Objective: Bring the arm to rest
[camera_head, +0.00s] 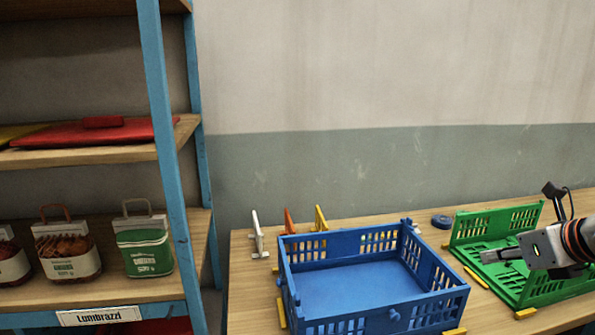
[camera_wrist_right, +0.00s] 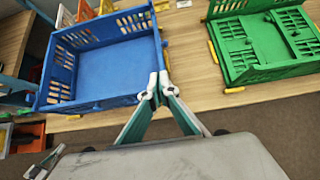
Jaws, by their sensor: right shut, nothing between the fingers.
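My right gripper (camera_head: 501,255) comes in from the right edge of the head view. It appears in front of the green crate (camera_head: 497,219) there, with its fingers pointing left. In the right wrist view my right gripper (camera_wrist_right: 159,86) has its fingertips together with nothing between them. The fingertips overlap the near right corner of the blue crate's image, and I cannot tell whether they touch it.
An open, empty blue crate (camera_head: 290,293) stands on the wooden table (camera_head: 250,290). The green crate lies to its right with walls folded in. A shelf (camera_head: 90,156) at left holds sacks.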

